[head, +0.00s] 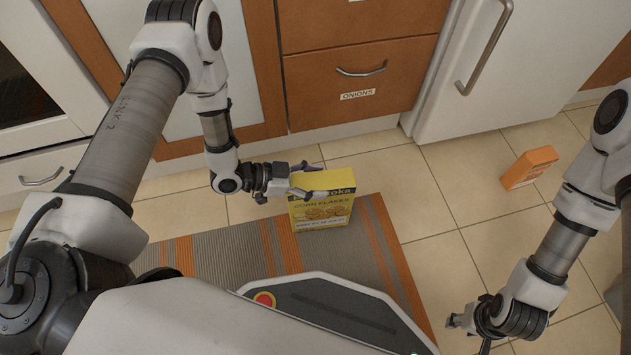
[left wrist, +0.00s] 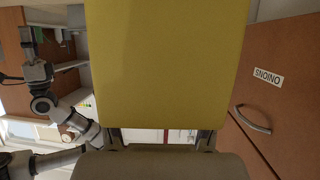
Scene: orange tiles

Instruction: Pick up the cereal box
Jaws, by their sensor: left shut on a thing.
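The yellow cereal box (head: 322,213), with "corn flakes" printed on its front, is upright over the striped mat in the head view. My left gripper (head: 305,180) is shut on the upper part of the box. A plain yellow side of the box (left wrist: 165,65) fills the middle of the left wrist view, between the fingers. Whether the box bottom touches the mat is hard to tell.
A striped grey and orange mat (head: 215,257) lies on beige floor tiles. Wooden drawers (head: 355,80), one labelled "ONIONS", and a white fridge (head: 545,60) line the back. Open tiles lie between mat and orange box.

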